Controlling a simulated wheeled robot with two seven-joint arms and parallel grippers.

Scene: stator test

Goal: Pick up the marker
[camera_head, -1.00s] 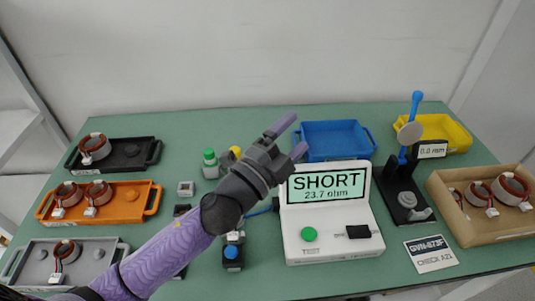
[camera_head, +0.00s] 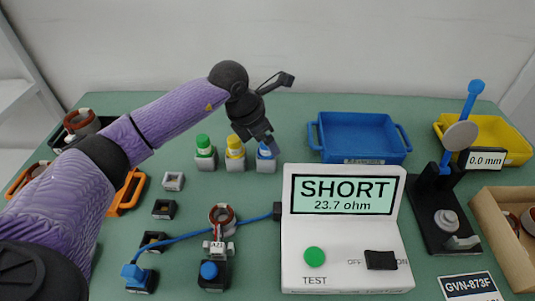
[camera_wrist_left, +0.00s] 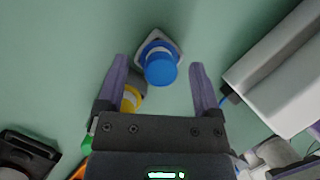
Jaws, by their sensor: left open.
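Three markers stand in small grey holders behind the tester: green-capped (camera_head: 203,145), yellow-capped (camera_head: 234,147) and blue-capped (camera_head: 266,152). The task does not name a colour. My left gripper (camera_head: 264,141) is open and points down at the blue marker. In the left wrist view the blue marker (camera_wrist_left: 160,68) shows between the two spread fingers (camera_wrist_left: 157,70), nearer the far side; I see no contact. The yellow marker (camera_wrist_left: 130,98) is partly hidden by the left finger and gripper body there. My right gripper is not in view.
The white tester (camera_head: 343,245) reads SHORT, 23.7 ohm. A stator (camera_head: 222,215) sits in front of the markers, with a blue cable (camera_head: 190,236) nearby. A blue tray (camera_head: 360,135) stands to the right. My left arm covers part of the orange tray (camera_head: 127,195) at left.

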